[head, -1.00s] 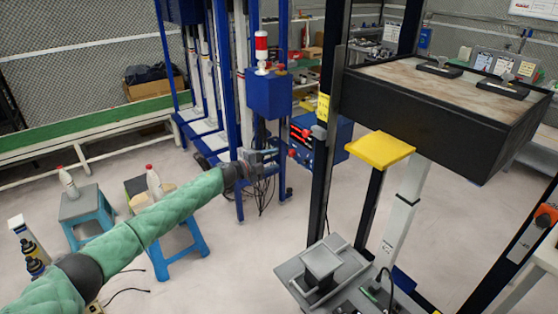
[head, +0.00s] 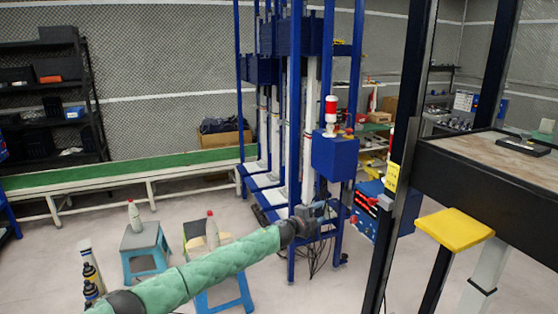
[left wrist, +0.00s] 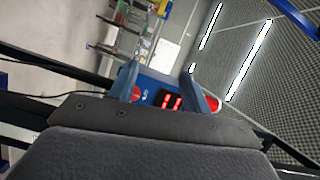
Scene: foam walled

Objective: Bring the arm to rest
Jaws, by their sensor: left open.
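My left arm, in a green quilted sleeve, reaches from the lower left of the head view toward the middle. My left gripper (head: 318,212) is at its end, small and dark, in front of the blue frame (head: 294,120) in the picture. The left wrist view shows its two blue-grey fingers (left wrist: 170,88) spread apart with nothing between them. A blue box with a red lit display (left wrist: 172,100) shows beyond the fingers, apart from them. My right gripper is not in view.
Two stools with bottles, a grey-topped one (head: 140,236) and another (head: 226,291) partly behind my arm, stand at left. A black-sided table (head: 485,180) and a yellow pad (head: 455,229) are at right. A green-topped bench (head: 120,170) runs along the back. Open floor lies between.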

